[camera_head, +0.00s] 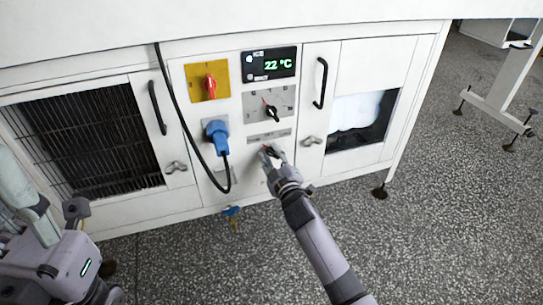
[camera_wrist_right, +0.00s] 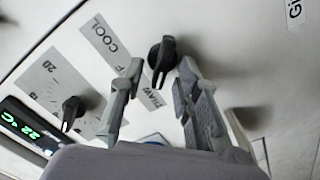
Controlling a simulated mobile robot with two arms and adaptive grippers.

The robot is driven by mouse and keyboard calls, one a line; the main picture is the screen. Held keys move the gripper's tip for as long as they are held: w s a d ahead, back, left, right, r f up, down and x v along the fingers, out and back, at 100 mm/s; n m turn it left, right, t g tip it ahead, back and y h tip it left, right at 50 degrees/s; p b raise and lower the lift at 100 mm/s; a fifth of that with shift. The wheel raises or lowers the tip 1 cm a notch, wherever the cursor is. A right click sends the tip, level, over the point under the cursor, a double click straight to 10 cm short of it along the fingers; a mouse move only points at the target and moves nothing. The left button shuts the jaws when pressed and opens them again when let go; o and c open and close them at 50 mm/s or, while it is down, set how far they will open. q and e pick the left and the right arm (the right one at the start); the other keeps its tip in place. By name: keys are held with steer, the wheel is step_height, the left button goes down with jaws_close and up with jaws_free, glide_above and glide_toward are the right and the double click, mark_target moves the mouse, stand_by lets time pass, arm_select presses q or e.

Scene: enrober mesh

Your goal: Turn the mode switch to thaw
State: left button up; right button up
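The mode switch is a black knob (camera_wrist_right: 163,56) on the white panel in the right wrist view. Its label plate (camera_wrist_right: 118,52) beside it reads COOL and, at the lower end, THAW. The knob's long handle runs roughly downward in that view; I cannot tell its exact setting. My right gripper (camera_wrist_right: 160,76) is open, its two fingers on either side of the knob, with no clear contact visible. In the head view my right gripper (camera_head: 270,152) is at the panel and mostly hides the knob, below the plate (camera_head: 268,136). My left arm is at the lower left; its finger state is unclear.
Above the switch are a dial (camera_head: 271,113) and a display (camera_head: 269,64) reading 22 °C. A red switch on a yellow plate (camera_head: 194,83) and a blue plug (camera_head: 216,135) with a hanging black cable are to the left. Door handles (camera_head: 320,84) flank the panel.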

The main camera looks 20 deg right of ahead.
steer(key=s, duration=1.2)
steer(key=shift+d, duration=0.2)
